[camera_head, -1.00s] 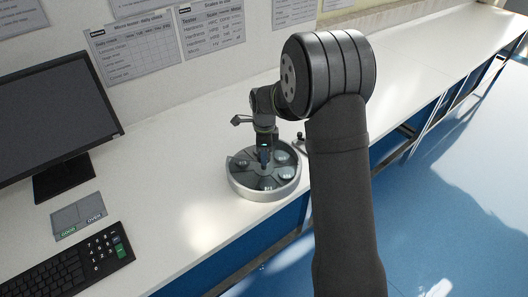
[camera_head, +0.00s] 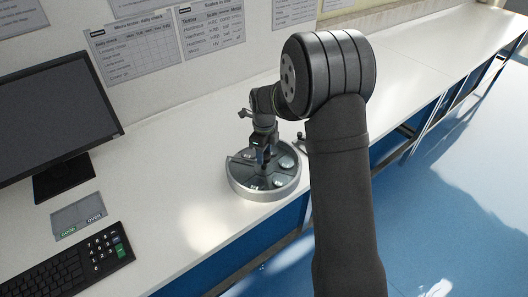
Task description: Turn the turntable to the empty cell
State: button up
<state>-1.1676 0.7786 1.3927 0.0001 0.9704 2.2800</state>
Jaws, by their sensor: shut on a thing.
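The turntable (camera_head: 264,193) is a round grey disc on the white bench, with marked cells on its top and some pale round pieces in the cells at its right. My gripper (camera_head: 264,160) points down at the middle of the turntable and is shut on its centre part, which is mostly hidden behind the fingers. My arm stands in front on the right and hides the bench behind it. Which cell is empty cannot be told at this size.
A monitor (camera_head: 52,118), a keyboard (camera_head: 68,270) and a small grey pad with GOOD and OVER labels (camera_head: 78,216) are on the left of the bench. Paper charts (camera_head: 135,46) hang on the wall behind. The bench in front of the monitor's right side is clear.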

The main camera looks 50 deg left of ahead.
jog(key=shift+m, duration=0.5)
dwell(0.3)
jog(key=o, duration=1.4)
notch_tip(320, 180, up, 18)
jog(key=shift+f, duration=0.25)
jog(key=shift+f, duration=0.1)
notch_tip(320, 180, down, 17)
jog(key=shift+f, duration=0.15)
dwell(0.4)
